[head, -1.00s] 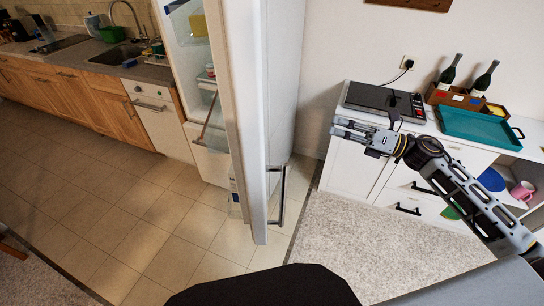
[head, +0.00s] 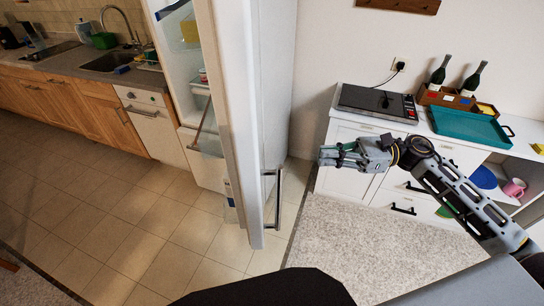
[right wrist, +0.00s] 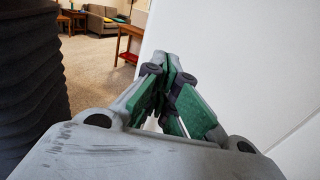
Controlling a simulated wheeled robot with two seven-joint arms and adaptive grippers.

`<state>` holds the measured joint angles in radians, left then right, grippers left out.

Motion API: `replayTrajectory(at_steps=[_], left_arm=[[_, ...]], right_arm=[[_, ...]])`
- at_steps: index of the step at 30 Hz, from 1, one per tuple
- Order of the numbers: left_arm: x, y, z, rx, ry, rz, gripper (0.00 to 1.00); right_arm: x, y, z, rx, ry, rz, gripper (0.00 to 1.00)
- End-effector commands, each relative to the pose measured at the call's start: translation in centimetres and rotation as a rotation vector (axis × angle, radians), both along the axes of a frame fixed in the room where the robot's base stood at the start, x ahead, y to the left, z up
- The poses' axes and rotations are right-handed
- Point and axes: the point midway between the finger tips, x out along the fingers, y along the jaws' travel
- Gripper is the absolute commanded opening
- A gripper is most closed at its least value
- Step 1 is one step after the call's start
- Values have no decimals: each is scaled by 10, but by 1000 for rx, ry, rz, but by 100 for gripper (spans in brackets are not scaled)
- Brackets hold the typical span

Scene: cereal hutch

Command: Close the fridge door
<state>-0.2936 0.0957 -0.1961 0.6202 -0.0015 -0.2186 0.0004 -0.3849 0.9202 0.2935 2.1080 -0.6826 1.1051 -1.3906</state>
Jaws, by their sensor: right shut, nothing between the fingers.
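The fridge door (head: 232,120) stands open in the middle of the head view, seen nearly edge-on. Its metal handle (head: 277,199) is low on the right side of the door. The white fridge body (head: 273,75) is behind it, with shelves and a drawer (head: 206,163) showing in the gap to the left. My right gripper (head: 322,156) is shut and empty, to the right of the door and apart from it, in front of the white cabinet. Its closed fingers also show in the right wrist view (right wrist: 172,65). My left gripper is not in view.
The white cabinet (head: 345,185) at right carries a black hotplate (head: 377,101), a teal tray (head: 470,125) and two bottles. A wooden counter with a sink (head: 108,63) runs along the left. Tiled floor (head: 130,225) and a grey rug (head: 370,240) are clear.

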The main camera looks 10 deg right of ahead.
Motion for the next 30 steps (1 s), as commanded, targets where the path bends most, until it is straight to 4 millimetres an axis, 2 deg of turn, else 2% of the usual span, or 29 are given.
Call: replayTrajectory(at_steps=[8,20,30], left_arm=[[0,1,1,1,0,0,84],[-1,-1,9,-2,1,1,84],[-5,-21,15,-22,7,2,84]], right_arm=[[1,4,1,0,0,-1,0],[7,32,2,1,1,1,0],[13,59,1,1,1,0,0]])
